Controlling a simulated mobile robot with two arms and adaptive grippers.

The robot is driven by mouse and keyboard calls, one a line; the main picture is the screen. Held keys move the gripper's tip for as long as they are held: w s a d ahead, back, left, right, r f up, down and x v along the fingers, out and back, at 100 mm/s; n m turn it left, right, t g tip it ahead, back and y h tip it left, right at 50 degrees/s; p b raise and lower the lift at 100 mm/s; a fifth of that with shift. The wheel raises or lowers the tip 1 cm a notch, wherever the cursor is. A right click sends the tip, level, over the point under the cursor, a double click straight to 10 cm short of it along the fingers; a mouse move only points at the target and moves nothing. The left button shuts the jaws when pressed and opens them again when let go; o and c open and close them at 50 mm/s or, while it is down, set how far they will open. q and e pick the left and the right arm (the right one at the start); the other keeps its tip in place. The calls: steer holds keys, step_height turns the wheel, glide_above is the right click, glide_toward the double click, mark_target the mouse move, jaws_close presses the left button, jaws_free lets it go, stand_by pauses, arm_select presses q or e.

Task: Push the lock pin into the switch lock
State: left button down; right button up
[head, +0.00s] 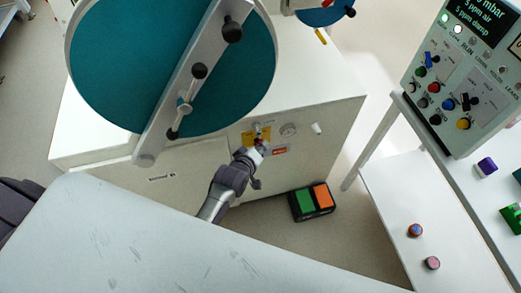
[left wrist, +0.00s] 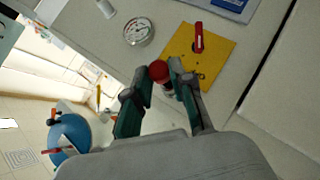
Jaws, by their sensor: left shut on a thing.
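The switch lock is a yellow plate (left wrist: 212,60) with a red lever (left wrist: 198,38) on the white cabinet front. In the head view the plate (head: 249,138) is partly hidden behind my gripper. The lock pin has a round red head (left wrist: 158,71), seen between the fingertips in the left wrist view. My left gripper (left wrist: 160,88) is shut on the pin, beside the plate's edge in that picture. In the head view the left gripper (head: 256,156) is close in front of the cabinet, just below the plate. I cannot tell whether the pin touches the plate. My right gripper is not in view.
A round gauge (head: 288,130) and a white knob (head: 317,128) sit right of the plate. A large teal round door (head: 120,60) is above left. A green-and-orange pedal (head: 312,201) lies on the floor. A white table (head: 385,180) stands right.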

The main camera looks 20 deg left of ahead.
arm_select(q)
steer(key=shift+w+a, duration=0.75)
steer(key=shift+w, duration=0.35)
steer(key=c, duration=0.9)
jaws_free()
steer(key=shift+s, duration=0.15)
steer(key=v, duration=1.1)
steer(key=shift+s+r, duration=0.3)
